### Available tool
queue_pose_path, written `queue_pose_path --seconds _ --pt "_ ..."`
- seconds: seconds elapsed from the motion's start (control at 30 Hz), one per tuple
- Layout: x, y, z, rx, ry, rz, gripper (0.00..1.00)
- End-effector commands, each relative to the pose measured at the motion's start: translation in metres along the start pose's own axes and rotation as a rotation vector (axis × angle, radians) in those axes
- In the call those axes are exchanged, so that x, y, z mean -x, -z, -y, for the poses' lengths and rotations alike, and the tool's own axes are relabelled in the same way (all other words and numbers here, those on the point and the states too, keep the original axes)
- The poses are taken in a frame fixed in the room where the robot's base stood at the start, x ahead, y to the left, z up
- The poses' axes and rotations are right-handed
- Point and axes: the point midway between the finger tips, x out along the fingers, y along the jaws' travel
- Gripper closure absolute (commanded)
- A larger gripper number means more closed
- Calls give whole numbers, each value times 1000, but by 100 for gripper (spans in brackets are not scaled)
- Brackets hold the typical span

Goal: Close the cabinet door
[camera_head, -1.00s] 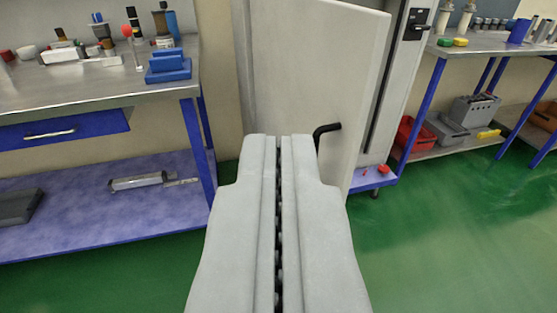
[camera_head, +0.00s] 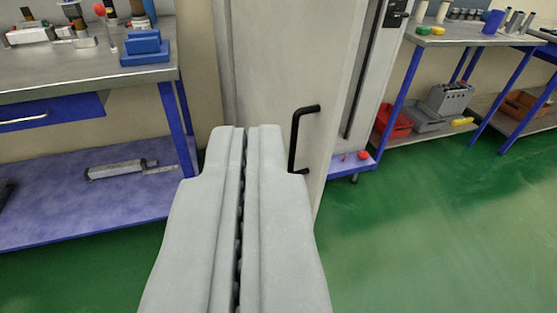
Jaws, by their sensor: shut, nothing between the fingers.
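The cabinet door (camera_head: 275,65) is a pale panel standing open, swung out toward me in the upper middle. A black bar handle (camera_head: 295,140) is on its face near the right edge. The cabinet body (camera_head: 370,85) shows behind the door to the right, with a dark vertical gap. My gripper (camera_head: 246,128) is shut and empty, pointing at the door just left of the handle. The door's lower left part is hidden behind my gripper.
A metal workbench (camera_head: 90,75) with a blue drawer and lower shelf stands at the left, a blue block (camera_head: 145,45) on it. Another bench (camera_head: 480,38) stands at the right, with a red bin (camera_head: 393,120) below. The green floor (camera_head: 430,220) at lower right is clear.

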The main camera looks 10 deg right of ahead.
Motion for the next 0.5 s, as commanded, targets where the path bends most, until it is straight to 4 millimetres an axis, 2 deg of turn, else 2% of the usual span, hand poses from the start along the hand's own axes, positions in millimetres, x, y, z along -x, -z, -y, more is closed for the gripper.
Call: queue_pose_path --seconds 0.17,0.5 --pt "-40 -25 6 166 23 139 100" --pt "-118 -92 16 604 120 461 100"
